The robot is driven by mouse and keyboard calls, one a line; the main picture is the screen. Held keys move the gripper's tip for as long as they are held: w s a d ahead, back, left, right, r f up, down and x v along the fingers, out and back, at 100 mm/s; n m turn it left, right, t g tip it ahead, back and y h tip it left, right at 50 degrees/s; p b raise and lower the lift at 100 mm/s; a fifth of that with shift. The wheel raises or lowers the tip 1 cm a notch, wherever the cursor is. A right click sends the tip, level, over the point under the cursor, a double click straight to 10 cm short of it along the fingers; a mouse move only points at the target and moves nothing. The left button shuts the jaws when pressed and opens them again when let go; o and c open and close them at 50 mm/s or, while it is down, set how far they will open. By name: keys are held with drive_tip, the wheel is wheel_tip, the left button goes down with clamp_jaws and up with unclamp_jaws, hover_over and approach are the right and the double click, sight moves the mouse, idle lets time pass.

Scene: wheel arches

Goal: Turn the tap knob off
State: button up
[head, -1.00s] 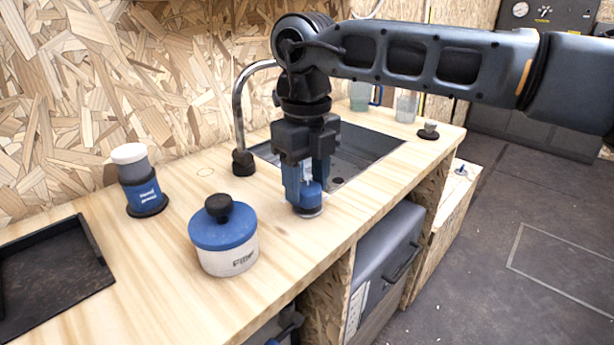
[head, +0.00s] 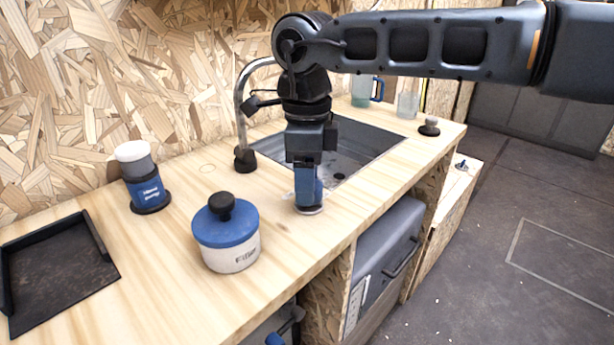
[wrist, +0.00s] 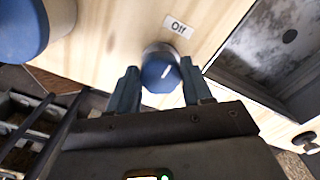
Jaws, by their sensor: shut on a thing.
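The tap knob (wrist: 158,75) is blue with a short white mark, on a round pale base on the wooden counter. In the wrist view its mark slants up and right, roughly towards a white "Off" label (wrist: 178,27). My gripper (wrist: 159,83) points down with its blue fingers on opposite sides of the knob, shut on it. In the head view my gripper (head: 308,196) hides most of the knob; only its base (head: 309,210) shows clearly. The curved metal tap (head: 239,105) stands behind, partly hidden by my arm.
A sunken sink (head: 375,147) lies just right of the knob. A blue-lidded pot (head: 231,253) stands on the left, near the front edge. A blue-and-white bottle (head: 141,180) and black tray (head: 50,275) are farther left. Jugs stand behind the sink.

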drive_tip(key=shift+n, duration=0.3)
drive_tip(key=o, duration=1)
drive_tip(key=shift+o, duration=0.2)
drive_tip(key=shift+r, duration=0.1)
wheel_tip(320, 180, up, 8)
drive_tip(key=shift+f, duration=0.2)
